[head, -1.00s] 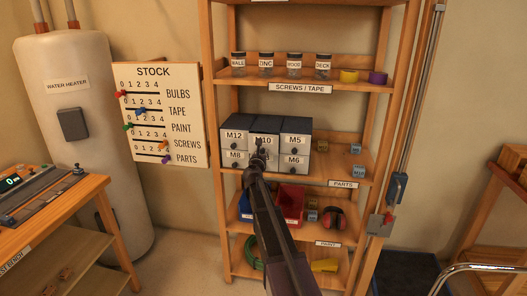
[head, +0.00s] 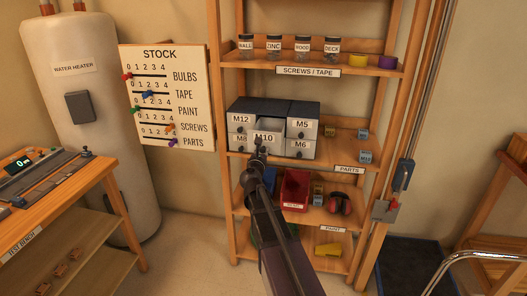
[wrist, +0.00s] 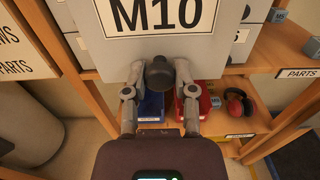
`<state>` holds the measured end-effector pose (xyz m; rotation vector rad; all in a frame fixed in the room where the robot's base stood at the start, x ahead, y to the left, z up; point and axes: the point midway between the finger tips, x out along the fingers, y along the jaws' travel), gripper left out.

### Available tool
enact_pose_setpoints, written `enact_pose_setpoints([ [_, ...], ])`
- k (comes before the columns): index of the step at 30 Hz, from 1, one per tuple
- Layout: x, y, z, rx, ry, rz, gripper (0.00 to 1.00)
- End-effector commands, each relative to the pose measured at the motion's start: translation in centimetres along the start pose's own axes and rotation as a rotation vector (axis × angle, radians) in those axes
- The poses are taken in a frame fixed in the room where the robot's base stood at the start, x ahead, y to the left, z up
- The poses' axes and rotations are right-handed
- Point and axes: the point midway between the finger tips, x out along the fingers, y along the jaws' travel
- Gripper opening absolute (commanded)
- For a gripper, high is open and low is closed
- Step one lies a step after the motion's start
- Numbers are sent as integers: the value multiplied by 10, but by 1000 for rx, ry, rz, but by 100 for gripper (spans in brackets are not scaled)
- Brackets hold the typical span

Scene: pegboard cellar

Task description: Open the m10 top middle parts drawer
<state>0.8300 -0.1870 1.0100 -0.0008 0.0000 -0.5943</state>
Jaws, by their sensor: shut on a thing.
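The M10 drawer (head: 265,136) is the top middle one of the grey parts cabinet (head: 290,108). It stands pulled out toward me, in front of the M12 and M5 drawer faces. In the wrist view its front with the M10 label (wrist: 160,14) fills the top. My gripper (head: 260,146) is at the drawer's front. In the wrist view my gripper (wrist: 158,82) has its two fingers on either side of the dark round knob (wrist: 159,72), shut on it. The drawer's inside is mostly hidden in the head view.
Below the cabinet are a red bin (head: 295,188), a blue bin (wrist: 150,105) and red earmuffs (head: 340,203). Small blocks (head: 364,156) lie on the shelf to the right. Jars (head: 302,47) stand above. A test bench (head: 60,200) is at left.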

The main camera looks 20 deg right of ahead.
Motion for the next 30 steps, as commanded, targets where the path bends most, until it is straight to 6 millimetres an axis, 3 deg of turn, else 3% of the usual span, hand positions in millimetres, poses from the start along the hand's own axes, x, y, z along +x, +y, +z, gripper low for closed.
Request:
enact_pose_setpoints([
  [1,0,-2,0,0,0,-5,38],
  [4,0,-2,0,0,0,-4,68],
  [5,0,-2,0,0,0,-4,70],
  [20,-4,0,0,0,0,-1,70],
  [30,-42,-1,0,0,0,1,70],
])
